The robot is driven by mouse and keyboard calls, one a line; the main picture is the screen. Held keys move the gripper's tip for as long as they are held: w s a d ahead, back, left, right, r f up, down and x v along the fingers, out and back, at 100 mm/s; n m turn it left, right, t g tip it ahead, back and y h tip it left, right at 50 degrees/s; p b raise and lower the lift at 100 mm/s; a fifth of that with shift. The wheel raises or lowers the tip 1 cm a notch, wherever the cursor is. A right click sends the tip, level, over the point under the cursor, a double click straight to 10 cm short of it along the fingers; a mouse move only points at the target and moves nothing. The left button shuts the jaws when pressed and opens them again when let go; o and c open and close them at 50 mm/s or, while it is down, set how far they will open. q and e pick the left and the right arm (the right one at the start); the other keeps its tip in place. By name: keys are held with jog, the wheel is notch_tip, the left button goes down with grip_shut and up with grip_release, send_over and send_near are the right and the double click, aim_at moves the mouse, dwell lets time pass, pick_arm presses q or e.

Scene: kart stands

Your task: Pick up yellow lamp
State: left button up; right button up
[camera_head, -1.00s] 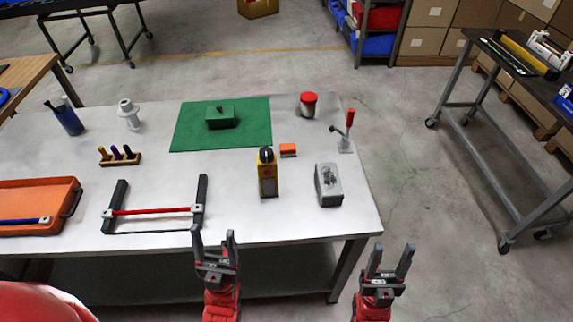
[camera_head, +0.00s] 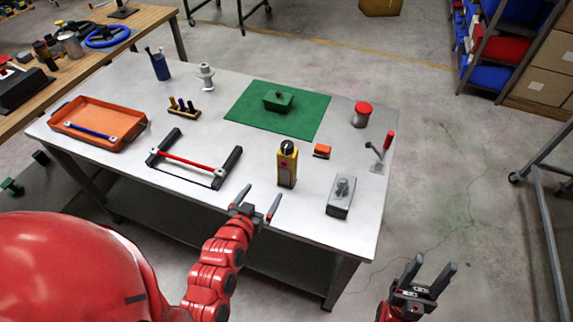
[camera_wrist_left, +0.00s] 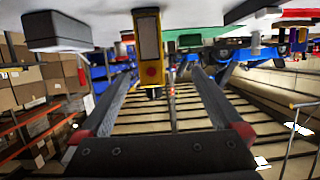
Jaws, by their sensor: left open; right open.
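The yellow lamp (camera_head: 287,168), a small upright yellow box with a black top, stands on the white table (camera_head: 240,105) near its front right part. My left gripper (camera_head: 257,205) is open and empty at the table's front edge, to the near left of the lamp and apart from it. In the left wrist view, which appears upside down, the lamp (camera_wrist_left: 150,50) lies ahead, roughly in line with the gap between the open fingers (camera_wrist_left: 167,78). My right gripper (camera_head: 431,268) is open and empty, off the table's right front corner.
A grey box-shaped device (camera_head: 341,197) stands right of the lamp, with an orange block (camera_head: 322,151) behind. A frame with a red bar (camera_head: 192,162) lies to the left. Behind are a green mat (camera_head: 309,120), a red-capped jar (camera_head: 361,114) and a red-handled lever (camera_head: 381,153).

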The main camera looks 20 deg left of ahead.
pick_arm(q)
notch_tip(320, 180, down, 2)
jog(key=d+b, duration=0.1)
jog(key=b, duration=0.8)
send_near(284, 176)
jog(key=w, duration=0.1)
jog(key=w+f, duration=0.1)
jog(key=shift+w+a+f+g, duration=0.1)
jog(key=shift+w+a+g, duration=0.2)
jog(key=shift+w, duration=0.1)
jog(key=shift+w+r+p, duration=0.3)
jog(key=shift+w+p, duration=0.3)
jog(key=shift+p, duration=0.6)
jog(key=shift+p+x, duration=0.35)
jog(key=shift+x, duration=0.75)
jog(key=shift+w+f, duration=0.3)
jog(key=shift+w, duration=0.2)
jog(key=shift+w+d+f+p, duration=0.15)
jog(key=shift+w+f+p, duration=0.05)
jog(key=shift+w+p, duration=0.25)
jog(key=shift+w+d+f+p, duration=0.15)
jog(key=shift+w+p, duration=0.2)
jog(key=shift+p, duration=0.05)
jog(key=shift+p+x, duration=0.55)
jog(key=shift+x, duration=0.5)
jog(key=shift+w+d+f, duration=0.1)
jog(key=shift+w+f, duration=0.35)
jog(key=shift+w, duration=0.1)
grip_shut()
